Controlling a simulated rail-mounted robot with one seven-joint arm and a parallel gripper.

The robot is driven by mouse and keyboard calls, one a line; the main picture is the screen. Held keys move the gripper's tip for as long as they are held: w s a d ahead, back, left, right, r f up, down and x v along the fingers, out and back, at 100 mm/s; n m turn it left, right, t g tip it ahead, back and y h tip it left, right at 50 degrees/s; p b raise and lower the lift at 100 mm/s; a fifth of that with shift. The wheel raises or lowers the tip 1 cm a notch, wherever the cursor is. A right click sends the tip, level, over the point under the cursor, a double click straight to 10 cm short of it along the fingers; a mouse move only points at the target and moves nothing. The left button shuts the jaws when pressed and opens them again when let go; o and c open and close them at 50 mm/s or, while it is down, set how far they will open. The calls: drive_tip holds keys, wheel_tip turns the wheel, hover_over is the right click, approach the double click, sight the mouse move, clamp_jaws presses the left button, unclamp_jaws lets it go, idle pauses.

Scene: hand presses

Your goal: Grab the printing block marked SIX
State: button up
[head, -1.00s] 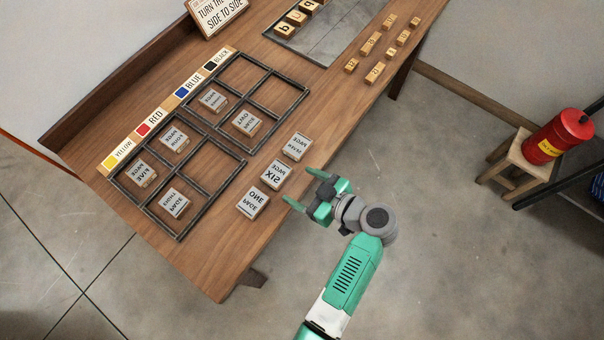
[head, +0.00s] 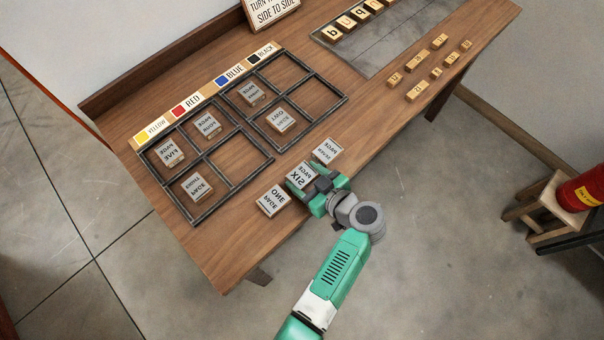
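The printing block marked SIX (head: 299,174) lies on the table's front strip in the head view, a pale-faced wooden block with mirrored lettering. It sits between the block marked ONE (head: 272,201) and the block marked SEVEN (head: 327,150). My gripper (head: 308,180) is at the SIX block, reaching in from the table's front edge. Its fingers lie along the block's two sides and partly hide its front right part. I cannot tell whether they are touching or pressing on it. The block appears to rest on the table.
Two dark metal frames (head: 227,130) behind hold several page blocks. Colour labels (head: 183,108) run along their back. Small wooden number blocks (head: 417,91) lie to the right on the table. A red canister (head: 583,190) on a stool stands at the far right, off the table.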

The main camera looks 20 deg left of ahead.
sight(306, 178)
drive_tip(key=shift+c, duration=1.3)
drive_tip(key=shift+r, duration=0.1)
drive_tip(key=shift+r, duration=0.2)
wheel_tip(306, 178, up, 4)
drive_tip(key=shift+f+p, duration=0.25)
drive_tip(key=shift+p, duration=0.4)
drive_tip(key=s+d+r+p, duration=0.1)
drive_tip(key=s+d, duration=0.8)
drive_tip(key=s, duration=0.3)
drive_tip(key=shift+s+d+p, duration=0.35)
drive_tip(key=shift+s+d, duration=0.05)
